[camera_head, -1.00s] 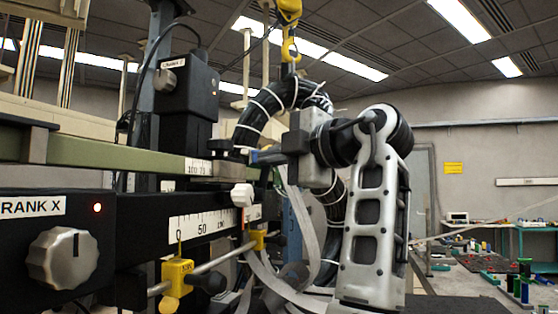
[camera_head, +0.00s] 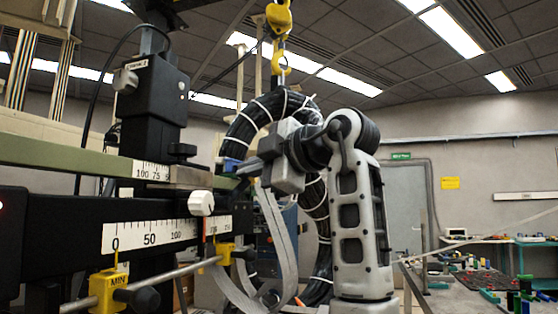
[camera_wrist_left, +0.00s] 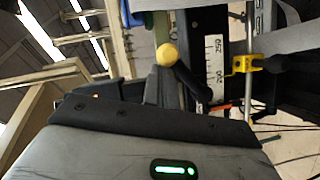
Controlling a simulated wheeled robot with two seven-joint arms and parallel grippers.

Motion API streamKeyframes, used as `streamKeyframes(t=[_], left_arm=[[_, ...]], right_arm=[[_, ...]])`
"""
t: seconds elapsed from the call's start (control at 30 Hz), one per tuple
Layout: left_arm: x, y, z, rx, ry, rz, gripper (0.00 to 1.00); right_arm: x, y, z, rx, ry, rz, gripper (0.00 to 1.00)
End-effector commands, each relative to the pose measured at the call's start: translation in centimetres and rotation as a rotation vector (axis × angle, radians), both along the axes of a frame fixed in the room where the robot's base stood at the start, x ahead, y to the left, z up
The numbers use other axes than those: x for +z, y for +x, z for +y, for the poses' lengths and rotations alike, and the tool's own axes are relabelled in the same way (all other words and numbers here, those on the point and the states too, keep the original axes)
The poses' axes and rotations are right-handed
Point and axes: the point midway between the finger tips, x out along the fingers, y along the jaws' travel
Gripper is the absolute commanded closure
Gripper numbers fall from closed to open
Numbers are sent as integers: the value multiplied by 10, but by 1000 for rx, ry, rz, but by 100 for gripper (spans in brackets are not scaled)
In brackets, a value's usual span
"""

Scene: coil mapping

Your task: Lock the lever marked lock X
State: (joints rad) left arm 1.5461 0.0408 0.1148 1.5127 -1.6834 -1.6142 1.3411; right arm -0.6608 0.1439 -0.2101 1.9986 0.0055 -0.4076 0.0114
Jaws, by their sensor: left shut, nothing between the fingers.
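My left gripper (camera_head: 247,169) is shut and empty, at the right end of the green rail in the head view. A blue piece (camera_head: 232,164) shows beside its tips; I cannot tell whether they touch. In the wrist view a dark lever with a yellow ball (camera_wrist_left: 167,55) stands just beyond the gripper housing. No "lock X" mark is legible, so I cannot tell whether this is that lever. In the head view the lever cannot be made out, perhaps hidden by the gripper. My right gripper is not in view.
A white knob (camera_head: 201,203) sits above the ruler scale (camera_head: 150,236). A yellow MIN bracket (camera_head: 107,290) and another yellow bracket (camera_head: 224,254) sit on a thin rod. A black cable coil (camera_head: 250,120) hangs from a yellow hook (camera_head: 279,60) behind my arm.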

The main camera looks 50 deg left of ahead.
Motion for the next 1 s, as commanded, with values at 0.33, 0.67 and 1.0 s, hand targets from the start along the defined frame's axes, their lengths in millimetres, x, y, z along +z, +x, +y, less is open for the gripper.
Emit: streamKeyframes(t=[0.33,0.67,1.0], left_arm=[[-9,5,10,3,-85,130,100],[-18,9,13,2,-117,179,100],[-21,11,14,1,-116,178,100]], right_arm=[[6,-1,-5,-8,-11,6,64],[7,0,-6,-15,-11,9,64],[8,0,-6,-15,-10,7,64]])
